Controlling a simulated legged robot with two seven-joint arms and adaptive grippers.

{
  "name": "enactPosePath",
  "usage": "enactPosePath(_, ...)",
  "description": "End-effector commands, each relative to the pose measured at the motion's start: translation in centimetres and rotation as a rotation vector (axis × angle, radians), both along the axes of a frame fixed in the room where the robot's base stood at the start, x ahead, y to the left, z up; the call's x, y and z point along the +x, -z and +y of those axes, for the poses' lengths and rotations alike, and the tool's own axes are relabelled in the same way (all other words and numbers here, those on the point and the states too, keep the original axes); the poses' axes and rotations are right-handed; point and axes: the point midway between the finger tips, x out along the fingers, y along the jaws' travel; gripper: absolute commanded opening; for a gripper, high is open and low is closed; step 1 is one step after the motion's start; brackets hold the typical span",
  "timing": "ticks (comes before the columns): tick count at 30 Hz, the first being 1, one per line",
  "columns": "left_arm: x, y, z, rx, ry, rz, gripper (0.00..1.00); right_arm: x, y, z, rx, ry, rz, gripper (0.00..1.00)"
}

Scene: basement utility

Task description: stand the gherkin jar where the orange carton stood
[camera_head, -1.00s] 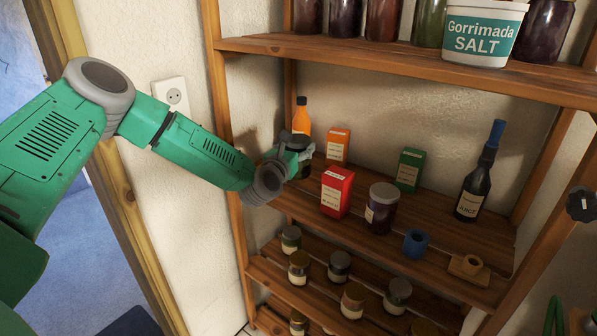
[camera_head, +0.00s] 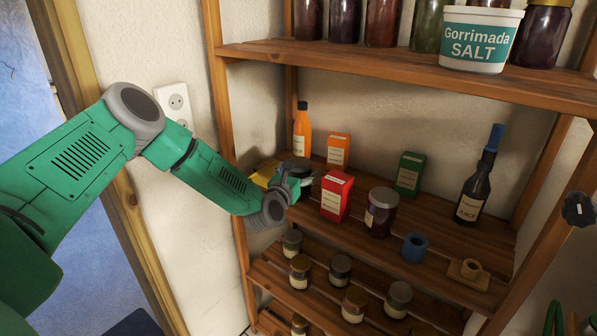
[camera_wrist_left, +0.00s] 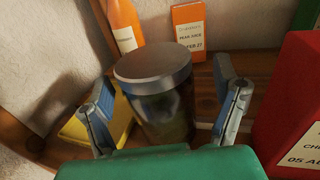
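The gherkin jar, with a dark grey lid and greenish contents, stands at the left end of the middle shelf (camera_head: 440,219); its lid (camera_head: 297,167) shows behind my gripper in the head view. In the wrist view the jar (camera_wrist_left: 160,100) is upright between my left gripper's fingers (camera_wrist_left: 168,105). The fingers are spread, with a clear gap on the right. The left gripper (camera_head: 297,185) covers most of the jar in the head view. The orange carton (camera_head: 339,148), a pear juice, stands behind and right of the jar. My right gripper is out of view.
An orange bottle (camera_head: 302,132) stands behind the jar, a yellow object (camera_head: 264,174) to its left. A red carton (camera_head: 336,195) is close on the right. A dark jar (camera_head: 381,212), green carton (camera_head: 410,172) and dark bottle (camera_head: 473,190) stand farther right. The upper shelf (camera_head: 400,68) overhangs.

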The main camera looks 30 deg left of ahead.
Motion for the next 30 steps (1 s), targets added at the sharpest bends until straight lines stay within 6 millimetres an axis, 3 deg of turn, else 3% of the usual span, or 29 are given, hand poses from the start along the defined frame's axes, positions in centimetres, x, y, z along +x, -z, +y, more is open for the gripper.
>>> enactPosePath(5, -0.7, 0.1, 0.0, -0.003, 0.001, 0.001, 0.82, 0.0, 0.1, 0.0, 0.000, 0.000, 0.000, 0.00)
enactPosePath(8, -2.1, 0.2, -0.1, -0.004, -0.001, 0.002, 0.82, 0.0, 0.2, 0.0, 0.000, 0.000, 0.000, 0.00)
enactPosePath(21, -10.3, 0.1, -1.9, -0.003, 0.000, 0.001, 0.82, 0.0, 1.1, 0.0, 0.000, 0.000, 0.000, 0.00)
enactPosePath(30, -11.8, 0.1, -2.5, 0.009, 0.006, 0.007, 0.82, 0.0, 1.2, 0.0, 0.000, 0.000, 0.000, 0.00)
